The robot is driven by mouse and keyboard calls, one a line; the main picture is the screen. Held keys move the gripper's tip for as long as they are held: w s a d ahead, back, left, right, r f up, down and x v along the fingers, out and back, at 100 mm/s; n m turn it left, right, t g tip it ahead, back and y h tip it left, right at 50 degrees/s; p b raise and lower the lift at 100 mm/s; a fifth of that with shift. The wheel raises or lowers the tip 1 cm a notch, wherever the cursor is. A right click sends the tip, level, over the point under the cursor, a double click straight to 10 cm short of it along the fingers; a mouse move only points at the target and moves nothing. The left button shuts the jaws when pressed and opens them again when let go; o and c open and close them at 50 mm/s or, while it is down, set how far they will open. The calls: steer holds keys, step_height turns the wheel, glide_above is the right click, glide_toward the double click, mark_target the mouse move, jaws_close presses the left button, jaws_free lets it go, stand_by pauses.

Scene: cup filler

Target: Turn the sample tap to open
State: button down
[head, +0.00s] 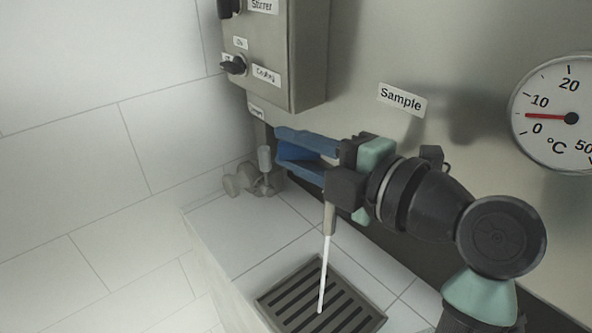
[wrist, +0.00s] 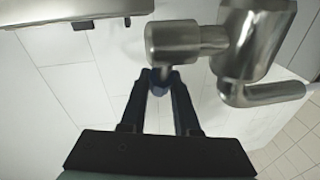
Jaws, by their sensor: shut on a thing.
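The "Sample" label (head: 402,99) is on the steel panel above and right of my gripper. The same handle shows between the fingertips in the wrist view (wrist: 158,88). A short tap spout (head: 329,220) hangs below my gripper, and a thin white stream (head: 324,275) falls from it. My gripper and wrist hide most of the tap body. A large metal fitting (wrist: 185,42) is close in the wrist view.
A slotted drain grate (head: 372,318) lies under the stream. A steel control box (head: 304,60) with black knobs hangs above left of my gripper. Grey pipe fittings (head: 240,180) stand left of the fingertips. A temperature dial (head: 556,135) is at right.

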steer(key=shift+s+d+n+g+y+b, duration=0.15)
steer(key=shift+s+n+g+y+b, duration=0.55)
steer(key=shift+n+g+y+b, duration=0.4)
steer(key=c, duration=0.7)
jaws_free()
steer(key=shift+o, duration=0.2)
steer(key=shift+r, duration=0.1)
